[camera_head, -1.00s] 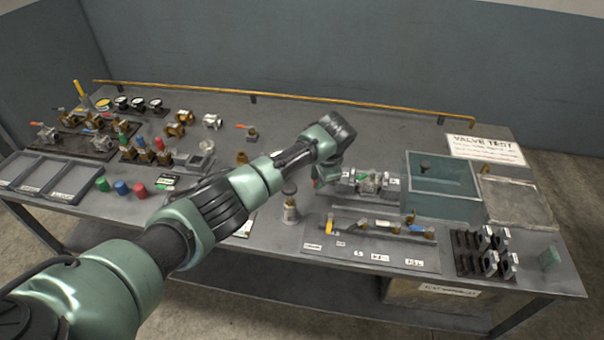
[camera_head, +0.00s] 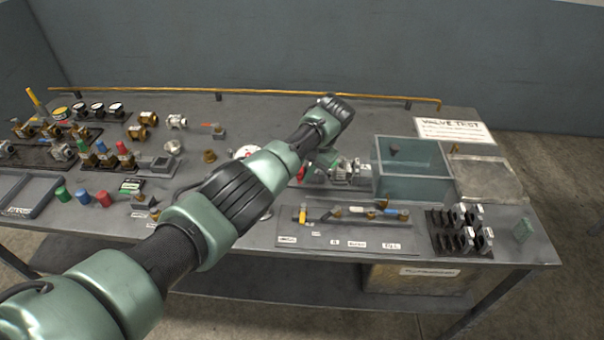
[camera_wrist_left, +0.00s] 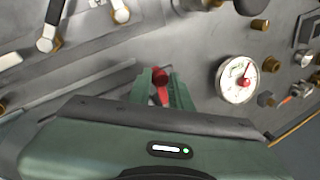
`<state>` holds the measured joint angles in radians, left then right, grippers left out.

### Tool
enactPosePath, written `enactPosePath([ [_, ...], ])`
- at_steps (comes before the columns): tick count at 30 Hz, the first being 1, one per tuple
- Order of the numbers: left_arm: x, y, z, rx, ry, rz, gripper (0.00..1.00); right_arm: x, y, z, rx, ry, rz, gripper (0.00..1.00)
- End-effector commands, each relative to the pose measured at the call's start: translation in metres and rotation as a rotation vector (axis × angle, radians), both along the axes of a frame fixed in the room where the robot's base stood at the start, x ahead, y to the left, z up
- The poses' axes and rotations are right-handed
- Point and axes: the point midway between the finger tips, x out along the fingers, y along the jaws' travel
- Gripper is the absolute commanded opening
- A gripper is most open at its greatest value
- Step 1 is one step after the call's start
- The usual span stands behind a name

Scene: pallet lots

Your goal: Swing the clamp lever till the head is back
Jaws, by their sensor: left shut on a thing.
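The clamp fixture (camera_head: 345,172), a grey metal block, stands on the bench left of the water tank. Its red lever (camera_head: 301,174) shows at the fixture's left, below my wrist. My left gripper (camera_wrist_left: 162,92) is shut on the red lever (camera_wrist_left: 160,76), whose round red end shows between the green fingers in the left wrist view. In the head view my own wrist and forearm cover most of the grip. The clamp head cannot be made out. My right gripper is not in view.
A glass-walled tank (camera_head: 412,185) stands right of the fixture. A labelled valve board (camera_head: 350,238) lies in front. A white dial gauge (camera_wrist_left: 237,80) is close to the gripper in the left wrist view. A yellow rail (camera_head: 250,94) runs along the back edge.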

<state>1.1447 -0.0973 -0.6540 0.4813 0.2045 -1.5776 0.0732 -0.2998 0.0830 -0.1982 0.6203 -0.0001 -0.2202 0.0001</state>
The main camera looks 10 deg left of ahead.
Motion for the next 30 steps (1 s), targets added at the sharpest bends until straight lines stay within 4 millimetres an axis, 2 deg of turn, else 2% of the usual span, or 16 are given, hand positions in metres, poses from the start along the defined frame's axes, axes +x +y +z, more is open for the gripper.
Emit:
enactPosePath([
  [11, -0.001, -0.001, -0.002, -0.003, 0.004, 0.003, 0.0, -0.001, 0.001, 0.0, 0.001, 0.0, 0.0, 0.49],
  [12, -0.001, -0.001, -0.002, -0.003, 0.004, 0.003, 0.28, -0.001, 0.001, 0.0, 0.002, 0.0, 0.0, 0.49],
  [14, -0.001, -0.001, -0.002, -0.003, 0.004, 0.002, 0.42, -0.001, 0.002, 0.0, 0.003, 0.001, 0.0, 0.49],
  [24, 0.0, -0.001, 0.001, -0.002, 0.0, 0.001, 0.42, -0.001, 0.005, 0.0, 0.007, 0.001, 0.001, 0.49],
  [30, -0.002, -0.01, 0.025, -0.003, -0.003, 0.0, 0.42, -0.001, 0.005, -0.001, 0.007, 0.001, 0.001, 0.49],
])
